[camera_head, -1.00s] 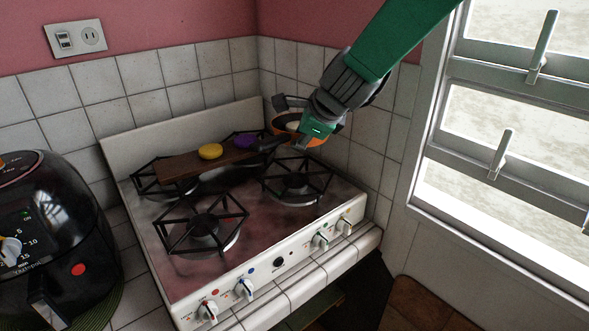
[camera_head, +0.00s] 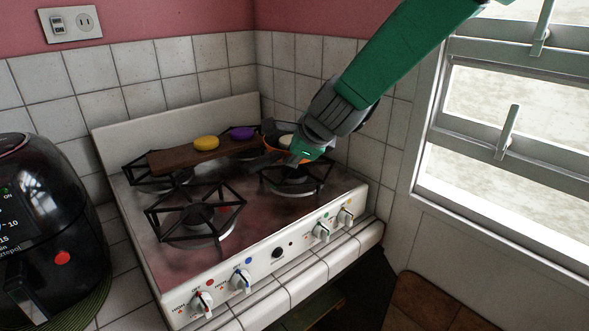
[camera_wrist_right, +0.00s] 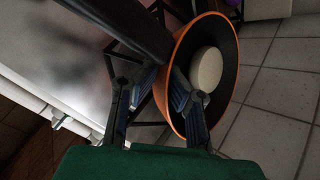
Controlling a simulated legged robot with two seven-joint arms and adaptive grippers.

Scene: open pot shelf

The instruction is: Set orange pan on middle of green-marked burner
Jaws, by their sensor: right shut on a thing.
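The orange pan (camera_head: 273,148) has a dark inside and holds a round cream item (camera_head: 286,141). My right gripper (camera_head: 291,157) is shut on the pan's side wall. In the wrist view the pan (camera_wrist_right: 226,42) appears tilted, with one finger inside it and the other outside. In the head view the pan is over or just behind the right-hand burner (camera_head: 296,180), partly hidden by my gripper. I cannot tell whether it touches the grate. A green dot (camera_head: 325,217) marks a knob on the stove front. My left gripper is not in view.
A wooden board (camera_head: 175,160) with a yellow item (camera_head: 206,143) and a purple item (camera_head: 242,133) lies across the rear burners. The front-left burner (camera_head: 200,215) is clear. A black air fryer (camera_head: 50,215) stands left; a tiled wall and window are at right.

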